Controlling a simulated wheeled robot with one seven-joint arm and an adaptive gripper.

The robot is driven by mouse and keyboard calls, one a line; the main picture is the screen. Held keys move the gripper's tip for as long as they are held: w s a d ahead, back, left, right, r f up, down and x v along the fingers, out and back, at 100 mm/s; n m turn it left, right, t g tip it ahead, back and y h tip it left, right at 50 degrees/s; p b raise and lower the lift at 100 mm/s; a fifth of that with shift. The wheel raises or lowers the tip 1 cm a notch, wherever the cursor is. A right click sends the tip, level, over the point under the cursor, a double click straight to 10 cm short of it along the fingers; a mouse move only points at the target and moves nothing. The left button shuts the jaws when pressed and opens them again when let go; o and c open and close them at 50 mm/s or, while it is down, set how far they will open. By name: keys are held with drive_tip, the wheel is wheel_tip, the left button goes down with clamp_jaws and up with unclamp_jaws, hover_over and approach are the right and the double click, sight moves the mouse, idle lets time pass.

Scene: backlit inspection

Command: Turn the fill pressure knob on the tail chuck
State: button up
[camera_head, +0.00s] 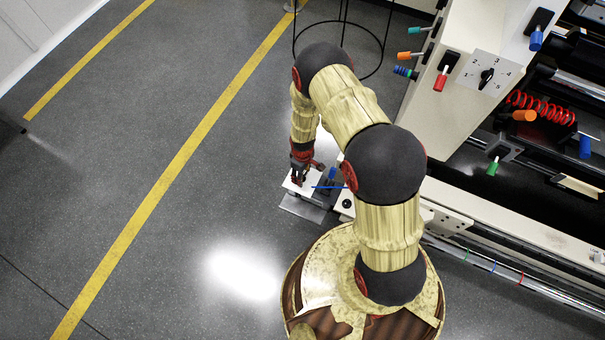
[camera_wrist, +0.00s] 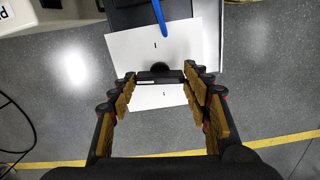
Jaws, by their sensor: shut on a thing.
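My gripper (camera_wrist: 160,82) is shut on a dark knob (camera_wrist: 160,70) in the wrist view, with one fingertip at each end of its wide bar. The knob stands on a white plate (camera_wrist: 125,45) with a small black mark above it and another below it. In the head view my gripper (camera_head: 301,177) reaches down over the white plate (camera_head: 290,186) at the near end of the machine. The knob is hidden there by my fingers. No label naming the knob is readable.
A blue lever (camera_wrist: 159,18) rises close beside the plate; it also shows in the head view (camera_head: 331,178). A numbered selector (camera_head: 487,77) and coloured levers sit on the cream machine housing (camera_head: 440,115). A black wire stand (camera_head: 343,45) is behind my arm. The left floor is clear.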

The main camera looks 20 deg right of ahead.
drive_tip(key=shift+n, duration=0.5)
drive_tip(key=o, duration=1.2)
drive_tip(key=shift+c, duration=0.2)
wheel_tip(320, 180, up, 12)
idle(0.4)
